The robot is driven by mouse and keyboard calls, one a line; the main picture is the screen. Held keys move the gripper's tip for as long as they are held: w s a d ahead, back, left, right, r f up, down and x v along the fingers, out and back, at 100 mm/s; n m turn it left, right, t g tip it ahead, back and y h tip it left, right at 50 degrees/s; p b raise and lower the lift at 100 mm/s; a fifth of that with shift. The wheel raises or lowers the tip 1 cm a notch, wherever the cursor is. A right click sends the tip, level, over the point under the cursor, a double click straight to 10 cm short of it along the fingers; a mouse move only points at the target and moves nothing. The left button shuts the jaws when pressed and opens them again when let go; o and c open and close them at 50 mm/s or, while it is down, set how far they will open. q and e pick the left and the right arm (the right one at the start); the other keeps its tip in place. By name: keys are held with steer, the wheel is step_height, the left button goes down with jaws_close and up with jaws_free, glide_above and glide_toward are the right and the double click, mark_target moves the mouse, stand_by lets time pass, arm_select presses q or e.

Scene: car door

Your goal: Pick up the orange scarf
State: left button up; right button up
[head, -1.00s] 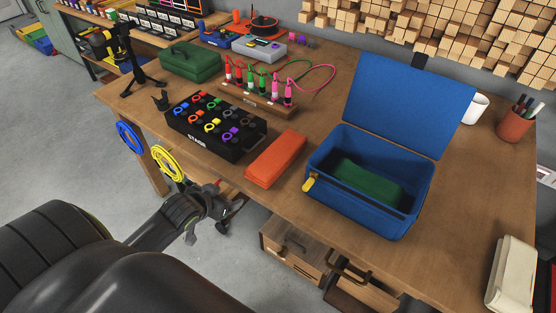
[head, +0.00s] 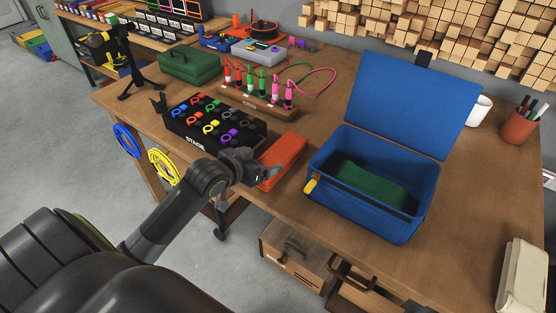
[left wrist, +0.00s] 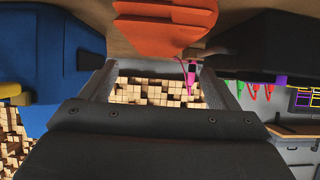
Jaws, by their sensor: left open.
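The orange scarf (head: 284,158) lies folded into a long flat block on the wooden table, between the black cable box and the blue case. My left gripper (head: 264,172) is at the scarf's near left side and hides part of it from the head. In the left wrist view the scarf (left wrist: 165,28) is at the top, beyond the fingertips. The two fingers of the left gripper (left wrist: 158,68) are spread apart with nothing between them. My right gripper is not in view.
The open blue case (head: 365,215) holds a green item (head: 368,185) and stands right of the scarf. The black box (head: 215,125) with colored rings stands left. A rack of colored plugs (head: 258,95) is behind. Yellow (head: 164,165) and blue coils hang at the table's edge.

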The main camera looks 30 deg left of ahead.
mark_target(276, 155)
arm_select(q)
steer(key=shift+x, duration=3.55)
steer(key=shift+s, duration=0.1)
steer(key=shift+c, duration=0.4)
steer(key=c, duration=0.6)
